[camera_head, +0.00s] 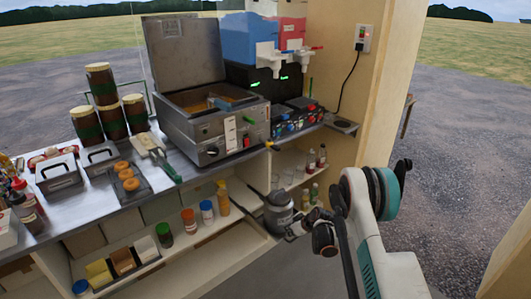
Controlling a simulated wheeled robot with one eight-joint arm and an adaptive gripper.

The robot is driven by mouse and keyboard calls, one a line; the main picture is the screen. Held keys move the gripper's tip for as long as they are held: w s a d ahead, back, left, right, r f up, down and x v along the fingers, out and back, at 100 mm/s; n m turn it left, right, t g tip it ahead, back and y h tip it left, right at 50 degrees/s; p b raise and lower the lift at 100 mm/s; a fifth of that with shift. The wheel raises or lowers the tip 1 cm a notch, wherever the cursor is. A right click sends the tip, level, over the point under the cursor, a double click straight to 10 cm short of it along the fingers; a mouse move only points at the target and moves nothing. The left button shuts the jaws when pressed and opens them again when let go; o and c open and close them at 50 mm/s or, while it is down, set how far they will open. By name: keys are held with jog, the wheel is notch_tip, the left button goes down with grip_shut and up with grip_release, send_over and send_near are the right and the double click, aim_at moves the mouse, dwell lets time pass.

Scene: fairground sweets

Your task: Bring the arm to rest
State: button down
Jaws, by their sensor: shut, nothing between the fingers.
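My arm, white with teal and black joints, stands at the right of the head view, folded beside the open end of the stall. My gripper (292,237) is small and dark at the arm's end. It points left, in front of the lower shelves, and is shut and empty. Its tips are close to a grey lidded canister (279,213) in the picture; whether they touch cannot be told.
The steel counter (190,160) holds a fryer (213,115), stacked brown jars (101,85), trays and tongs. Blue and red slush tanks (249,38) stand behind. Shelves below hold several bottles (224,197). A cream wall post (390,90) rises behind my arm. Open gravel (455,150) lies at right.

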jog(key=s+r+m+h, duration=0.1)
jog(key=s+r, duration=0.2)
jog(key=r, duration=1.1)
jog(key=s+r+m+h, duration=0.1)
jog(key=s+r, duration=0.2)
jog(key=r, duration=1.2)
jog(key=s+d+r+m, duration=0.1)
jog(key=s+r+m, duration=0.1)
jog(key=s+r, duration=1.25)
jog(key=s+d+m+h, duration=0.2)
jog(key=s+m, duration=0.1)
jog(key=s, duration=2.2)
jog(key=shift+s+d+r+t+h, duration=0.15)
jog(key=shift+s+r+t+h, duration=0.15)
jog(key=shift+r+t, duration=0.1)
